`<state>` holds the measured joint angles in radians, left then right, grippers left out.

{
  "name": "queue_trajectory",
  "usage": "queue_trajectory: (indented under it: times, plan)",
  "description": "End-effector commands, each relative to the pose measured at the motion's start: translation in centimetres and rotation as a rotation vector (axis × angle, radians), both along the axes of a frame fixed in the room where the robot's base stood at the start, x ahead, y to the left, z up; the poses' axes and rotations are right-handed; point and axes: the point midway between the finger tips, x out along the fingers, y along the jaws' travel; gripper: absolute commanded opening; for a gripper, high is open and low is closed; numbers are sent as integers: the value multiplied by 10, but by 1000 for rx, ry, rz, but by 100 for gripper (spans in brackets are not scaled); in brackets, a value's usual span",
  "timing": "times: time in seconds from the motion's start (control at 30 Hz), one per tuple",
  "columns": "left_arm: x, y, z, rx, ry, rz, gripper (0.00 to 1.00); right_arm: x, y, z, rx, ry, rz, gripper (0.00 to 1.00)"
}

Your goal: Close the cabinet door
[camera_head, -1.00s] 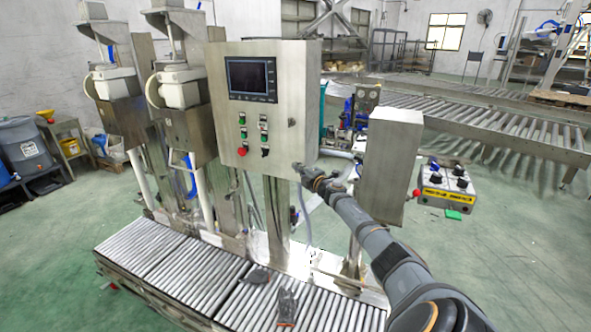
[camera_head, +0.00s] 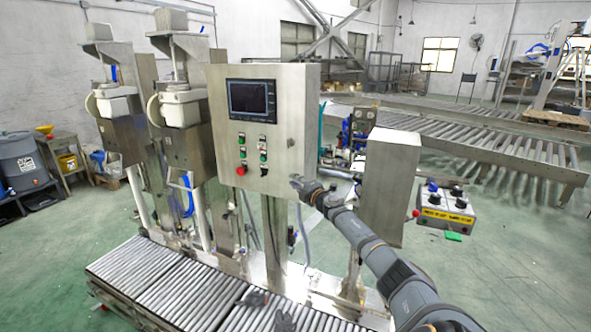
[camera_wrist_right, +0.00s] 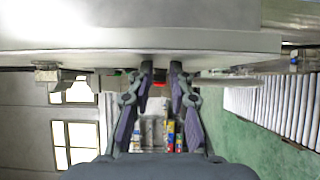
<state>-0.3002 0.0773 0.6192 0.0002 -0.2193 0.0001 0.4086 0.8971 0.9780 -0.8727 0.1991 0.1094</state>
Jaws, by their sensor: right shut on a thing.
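The cabinet (camera_head: 262,118) is a steel control box on a post. Its front door (camera_head: 222,110) bears a dark screen, several buttons and a red knob. No clear gap shows at the door's edge, so I cannot tell how far it stands open. My right gripper (camera_head: 298,183) is at the lower right corner of the cabinet. In the right wrist view, my right gripper (camera_wrist_right: 161,68) has its two fingers close together at the edge of a pale metal panel (camera_wrist_right: 150,40), shut on that edge. The exact contact is hard to see. My left gripper is not in view.
A grey steel box (camera_head: 388,190) stands right of my right arm, close to it. A roller conveyor (camera_head: 180,300) runs below the cabinet. Two filling units (camera_head: 180,100) stand to its left. A small yellow-labelled control box (camera_head: 447,207) is at the right.

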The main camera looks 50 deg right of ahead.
Motion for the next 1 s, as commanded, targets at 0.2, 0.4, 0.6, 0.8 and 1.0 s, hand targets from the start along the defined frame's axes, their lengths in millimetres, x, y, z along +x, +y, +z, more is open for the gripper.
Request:
queue_trajectory:
  times: [0.2, 0.4, 0.6, 0.8, 1.0]
  plan:
    - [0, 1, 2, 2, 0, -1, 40, -3, -3, 48, -25, -18, -16, 0]
    - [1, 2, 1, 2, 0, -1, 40, -4, 1, 72, -24, -20, -12, 0]
    - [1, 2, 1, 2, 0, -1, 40, -5, 4, 90, -23, -19, -9, 0]
    - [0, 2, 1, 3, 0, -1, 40, -6, 5, 93, -19, -17, -9, 0]
    - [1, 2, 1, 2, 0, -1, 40, -6, 5, 92, -17, -14, -8, 0]
